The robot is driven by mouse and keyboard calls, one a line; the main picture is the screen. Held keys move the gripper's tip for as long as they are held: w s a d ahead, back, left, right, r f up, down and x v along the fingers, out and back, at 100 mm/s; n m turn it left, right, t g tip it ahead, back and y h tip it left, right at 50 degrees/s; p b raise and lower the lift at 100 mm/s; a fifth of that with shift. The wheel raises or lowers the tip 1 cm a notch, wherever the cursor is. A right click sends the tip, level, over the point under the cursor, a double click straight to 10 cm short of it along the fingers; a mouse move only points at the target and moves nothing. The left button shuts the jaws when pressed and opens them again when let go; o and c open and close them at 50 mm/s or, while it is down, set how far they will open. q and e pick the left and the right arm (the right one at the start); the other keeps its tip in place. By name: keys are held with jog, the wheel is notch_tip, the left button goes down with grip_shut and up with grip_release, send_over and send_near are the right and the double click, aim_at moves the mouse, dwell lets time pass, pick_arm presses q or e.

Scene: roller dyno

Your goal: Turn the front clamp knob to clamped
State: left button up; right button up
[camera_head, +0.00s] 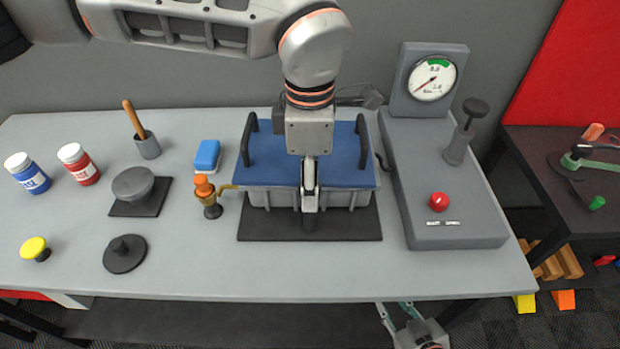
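A grey ribbed unit (342,198) with a blue top (270,160) and two black handles sits on a black mat (265,228). My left gripper (310,212) reaches down over its front middle. Its fingers are seen edge-on, so I cannot tell whether they are open or shut, or whether they touch anything. No front clamp knob shows clearly; the front middle of the unit is hidden behind this gripper. My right gripper (396,312) is below the table's front edge, with its fingers apart and empty.
A grey console with a gauge (432,78), red button (439,202) and black-topped post (464,135) stands right. An orange-topped fitting (207,197), blue block (207,156), mortar-like bowl (133,184) and black disc (124,254) lie left. The front table strip is clear.

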pick_arm(q)
notch_tip(320, 180, up, 12)
dwell(0.5)
dwell(0.4)
